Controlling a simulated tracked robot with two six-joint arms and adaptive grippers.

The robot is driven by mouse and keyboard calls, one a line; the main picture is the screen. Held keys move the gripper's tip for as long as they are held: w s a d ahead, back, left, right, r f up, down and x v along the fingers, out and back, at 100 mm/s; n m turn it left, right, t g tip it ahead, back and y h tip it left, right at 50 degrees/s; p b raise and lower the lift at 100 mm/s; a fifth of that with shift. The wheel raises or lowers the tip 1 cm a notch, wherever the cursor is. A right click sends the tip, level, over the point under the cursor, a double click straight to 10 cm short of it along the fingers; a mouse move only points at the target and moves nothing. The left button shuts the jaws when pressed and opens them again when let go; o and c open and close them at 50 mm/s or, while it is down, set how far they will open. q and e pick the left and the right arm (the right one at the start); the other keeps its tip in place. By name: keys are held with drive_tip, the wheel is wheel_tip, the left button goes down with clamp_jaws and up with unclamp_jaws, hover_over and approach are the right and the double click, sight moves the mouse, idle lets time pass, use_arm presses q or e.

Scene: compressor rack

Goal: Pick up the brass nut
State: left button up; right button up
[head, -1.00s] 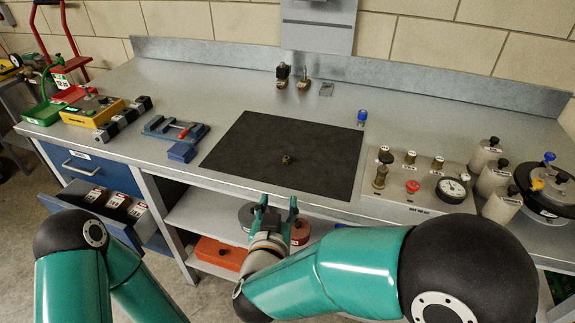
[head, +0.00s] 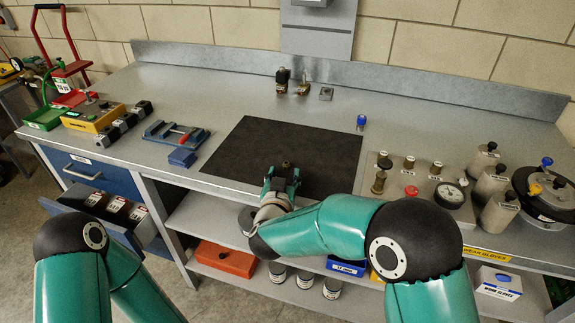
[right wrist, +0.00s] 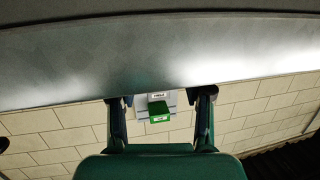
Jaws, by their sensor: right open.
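The small brass nut (head: 287,164) stands on the black mat (head: 320,150), near its front edge. My right gripper (head: 282,174) is open over the front part of the mat. In the head view its two fingers lie either side of the nut's lower part and the nut shows just past the fingertips; I cannot tell whether they touch. In the right wrist view the open fingers (right wrist: 161,98) have nothing between them, and the nut does not show. My left arm shows at the lower left, but its gripper is out of view.
A blue vise (head: 175,134) stands left of the mat. A grey panel with brass fittings and a gauge (head: 449,194) stands to the right. A blue-topped fitting (head: 361,121) sits near the mat's right back corner. An open blue drawer (head: 107,207) juts out at the left front.

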sight(286, 166)
drive_tip(key=x, duration=0.3)
drive_tip(key=shift+w, duration=0.3)
clamp_jaws()
